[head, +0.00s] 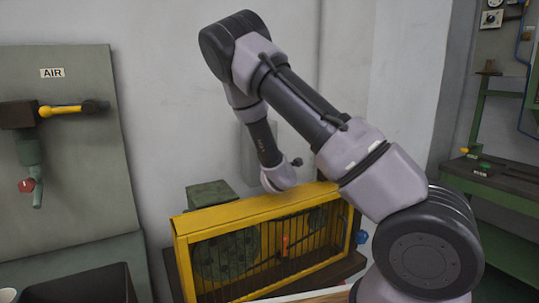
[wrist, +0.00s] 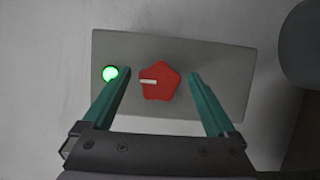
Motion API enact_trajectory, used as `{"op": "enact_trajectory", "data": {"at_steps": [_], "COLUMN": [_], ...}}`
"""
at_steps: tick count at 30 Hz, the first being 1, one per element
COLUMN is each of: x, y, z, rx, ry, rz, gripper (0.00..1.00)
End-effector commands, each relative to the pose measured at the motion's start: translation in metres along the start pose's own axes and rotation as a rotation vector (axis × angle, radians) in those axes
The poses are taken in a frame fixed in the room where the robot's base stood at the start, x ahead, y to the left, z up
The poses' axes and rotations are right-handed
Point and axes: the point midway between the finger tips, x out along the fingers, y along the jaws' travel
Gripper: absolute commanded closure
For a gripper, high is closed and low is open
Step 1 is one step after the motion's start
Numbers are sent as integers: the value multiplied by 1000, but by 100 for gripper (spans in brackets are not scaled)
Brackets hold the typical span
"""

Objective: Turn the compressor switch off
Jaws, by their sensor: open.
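In the wrist view a red five-lobed switch knob (wrist: 162,82) sits on a grey switch box (wrist: 225,90). A white pointer mark on the knob lies toward its left side. A round green lamp (wrist: 110,73) on the box's left is lit. My gripper (wrist: 160,74) is open, with one teal finger left of the knob and one right of it. The left fingertip is close to the lamp. I cannot tell how far the fingertips are from the panel. In the head view my arm hides the knob, and the gripper's fingers do not show.
In the head view a yellow guard frame (head: 180,262) with dark bars stands below my arm. A green AIR panel (head: 70,170) with a yellow-handled valve (head: 62,111) is at left. A green bench (head: 505,183) is at right. A dark rounded object (wrist: 305,45) is at the wrist view's right edge.

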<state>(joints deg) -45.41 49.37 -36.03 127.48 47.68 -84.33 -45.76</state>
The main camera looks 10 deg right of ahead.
Motion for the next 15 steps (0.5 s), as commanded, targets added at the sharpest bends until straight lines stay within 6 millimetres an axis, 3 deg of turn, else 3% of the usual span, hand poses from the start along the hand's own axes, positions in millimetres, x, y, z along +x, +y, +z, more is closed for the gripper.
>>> {"op": "enact_trajectory", "data": {"at_steps": [5,15], "x": [-16,-83], "y": [-1,0], "z": [0,-1], "rx": [0,-2], "ry": [1,2], "rz": [-2,-2], "gripper": [8,8]}}
